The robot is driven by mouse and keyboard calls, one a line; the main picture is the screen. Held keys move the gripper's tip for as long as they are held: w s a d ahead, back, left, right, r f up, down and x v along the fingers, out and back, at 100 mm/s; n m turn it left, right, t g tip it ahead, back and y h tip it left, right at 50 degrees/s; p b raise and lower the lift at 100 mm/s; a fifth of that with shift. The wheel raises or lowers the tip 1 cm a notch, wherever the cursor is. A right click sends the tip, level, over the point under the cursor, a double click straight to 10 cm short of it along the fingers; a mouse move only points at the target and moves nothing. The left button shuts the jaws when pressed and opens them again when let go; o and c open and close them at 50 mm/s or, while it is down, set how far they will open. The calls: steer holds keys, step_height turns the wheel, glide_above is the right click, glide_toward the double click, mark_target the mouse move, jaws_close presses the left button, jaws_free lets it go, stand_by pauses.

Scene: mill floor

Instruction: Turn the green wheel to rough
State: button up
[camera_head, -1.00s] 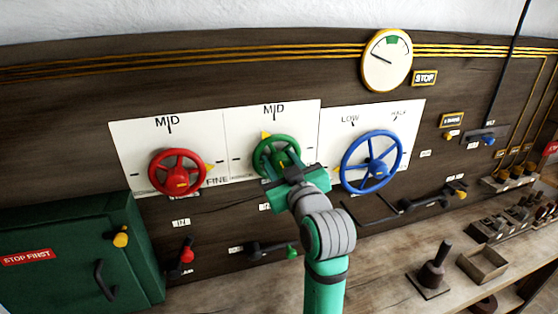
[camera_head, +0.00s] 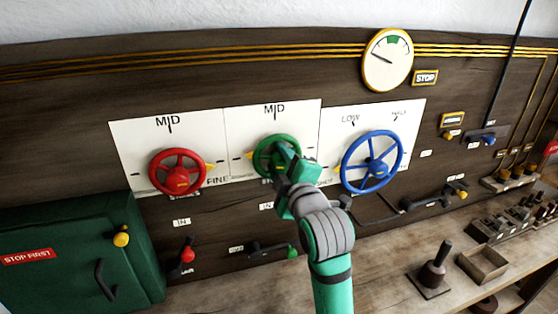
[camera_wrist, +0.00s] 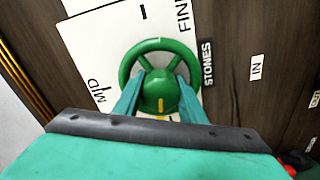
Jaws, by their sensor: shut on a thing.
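The green wheel (camera_head: 262,151) is in the middle of the head view, on a white plate (camera_head: 290,118) marked MID at the top. Its yellow pointer (camera_head: 249,155) stands at the wheel's left side, toward a small label too tiny to read. My gripper (camera_head: 281,157) is shut on the wheel and hides its right and lower parts. In the wrist view the green wheel (camera_wrist: 160,47) fills the centre, with my gripper's (camera_wrist: 160,90) two fingers on either side of its hub. A yellow mark shows below the hub there.
A red wheel (camera_head: 177,172) stands to the left and a blue wheel (camera_head: 371,162) close to the right. Below are a green-knobbed lever (camera_head: 270,249) and a red-knobbed lever (camera_head: 186,255). A green cabinet (camera_head: 70,235) is at lower left. A dial gauge (camera_head: 387,60) is above.

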steer(key=shift+f+n, duration=0.1)
steer(key=shift+n, duration=1.1)
steer(key=shift+a, duration=0.1)
steer(key=o, duration=1.1)
steer(key=shift+c, duration=0.2)
steer(key=shift+s, duration=0.1)
steer(key=v, duration=1)
steer(key=shift+s, duration=0.3)
